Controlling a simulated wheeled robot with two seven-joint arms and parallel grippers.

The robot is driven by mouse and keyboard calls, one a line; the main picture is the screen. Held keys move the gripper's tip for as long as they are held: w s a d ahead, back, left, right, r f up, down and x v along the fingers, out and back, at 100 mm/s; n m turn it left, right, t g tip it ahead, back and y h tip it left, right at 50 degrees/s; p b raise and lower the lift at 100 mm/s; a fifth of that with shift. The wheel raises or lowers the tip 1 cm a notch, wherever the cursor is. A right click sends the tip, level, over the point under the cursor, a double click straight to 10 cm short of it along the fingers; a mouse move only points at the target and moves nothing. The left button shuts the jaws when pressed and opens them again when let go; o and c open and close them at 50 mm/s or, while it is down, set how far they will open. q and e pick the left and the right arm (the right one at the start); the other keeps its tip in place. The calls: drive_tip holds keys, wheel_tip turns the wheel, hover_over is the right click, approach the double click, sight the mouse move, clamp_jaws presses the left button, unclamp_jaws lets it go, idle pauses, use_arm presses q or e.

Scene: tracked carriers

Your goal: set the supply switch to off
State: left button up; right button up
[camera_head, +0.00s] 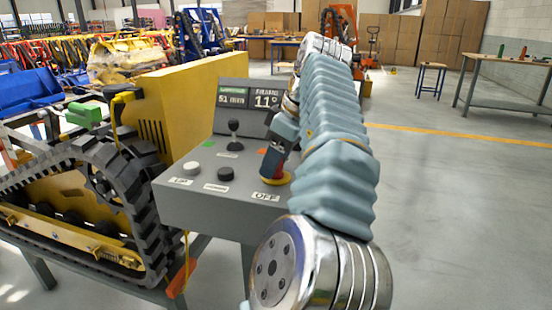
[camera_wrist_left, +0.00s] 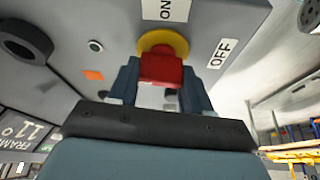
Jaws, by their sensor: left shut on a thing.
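The supply switch has a red handle (camera_wrist_left: 162,69) on a round yellow base (camera_wrist_left: 163,41), set in the grey control panel. In the wrist view, my left gripper (camera_wrist_left: 160,80) has one finger on each side of the red handle and is shut on it. The ON label (camera_wrist_left: 176,9) lies above the switch there, and the OFF label (camera_wrist_left: 222,53) to its right. In the head view, my left gripper (camera_head: 276,158) comes down on the switch, whose yellow base (camera_head: 275,181) shows near the OFF label (camera_head: 265,197). My gripper partly covers the handle. The right gripper is not in view.
The grey panel (camera_head: 215,205) also carries a black joystick (camera_head: 233,128), a white button (camera_head: 191,168), a black knob (camera_head: 225,174) and a display (camera_head: 247,98). A yellow tracked carrier (camera_head: 200,90) stands at the left.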

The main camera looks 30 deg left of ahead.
use_arm(q)
drive_tip(key=shift+n+g, duration=0.3)
drive_tip(key=shift+n, duration=0.3)
drive_tip(key=o, duration=1.1)
drive_tip(key=shift+c, duration=0.2)
drive_tip(key=shift+n, duration=0.3)
